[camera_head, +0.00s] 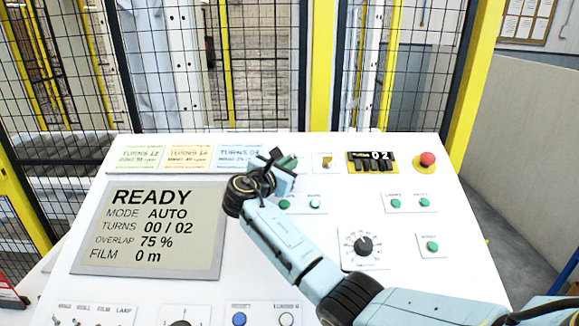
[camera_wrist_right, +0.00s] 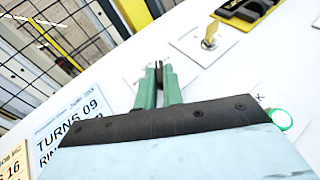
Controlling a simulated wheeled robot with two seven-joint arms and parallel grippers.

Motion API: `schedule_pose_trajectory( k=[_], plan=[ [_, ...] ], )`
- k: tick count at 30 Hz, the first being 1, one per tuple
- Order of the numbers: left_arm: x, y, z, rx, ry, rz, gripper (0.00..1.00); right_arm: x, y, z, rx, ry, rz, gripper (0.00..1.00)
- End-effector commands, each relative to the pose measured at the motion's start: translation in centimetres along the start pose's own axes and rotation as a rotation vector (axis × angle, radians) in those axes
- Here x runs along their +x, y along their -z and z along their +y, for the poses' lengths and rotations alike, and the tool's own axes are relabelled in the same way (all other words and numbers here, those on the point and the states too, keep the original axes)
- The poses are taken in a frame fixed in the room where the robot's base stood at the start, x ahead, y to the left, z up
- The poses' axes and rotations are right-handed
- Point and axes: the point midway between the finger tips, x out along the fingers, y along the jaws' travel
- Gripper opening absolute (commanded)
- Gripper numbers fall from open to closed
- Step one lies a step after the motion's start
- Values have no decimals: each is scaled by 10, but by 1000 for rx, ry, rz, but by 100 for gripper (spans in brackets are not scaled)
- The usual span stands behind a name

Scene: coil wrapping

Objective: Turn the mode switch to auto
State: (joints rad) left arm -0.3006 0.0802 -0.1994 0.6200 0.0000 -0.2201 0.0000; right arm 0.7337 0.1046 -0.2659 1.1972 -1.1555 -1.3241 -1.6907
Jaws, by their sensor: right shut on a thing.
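The control panel's screen (camera_head: 148,228) reads READY, MODE AUTO, TURNS 00 / 02, OVERLAP 75 %, FILM 0 m. My right gripper (camera_head: 284,161) is at the panel's upper middle, right of the paper labels. In the right wrist view its green fingers (camera_wrist_right: 160,86) are close together, shut on a small dark piece, which I take to be the mode switch (camera_wrist_right: 159,68). The fingers hide most of the switch, so its pointer cannot be read. My left gripper is not in view.
A black dial (camera_head: 364,245) is lower right. A mesh fence (camera_head: 270,70) stands behind the panel.

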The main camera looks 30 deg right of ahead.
Motion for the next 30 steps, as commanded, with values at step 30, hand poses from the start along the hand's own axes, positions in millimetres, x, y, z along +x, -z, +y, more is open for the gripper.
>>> schedule_pose_trajectory(
  k=[30],
  plan=[
    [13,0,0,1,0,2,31,1,1,4,92,206,3,14]
  ],
)
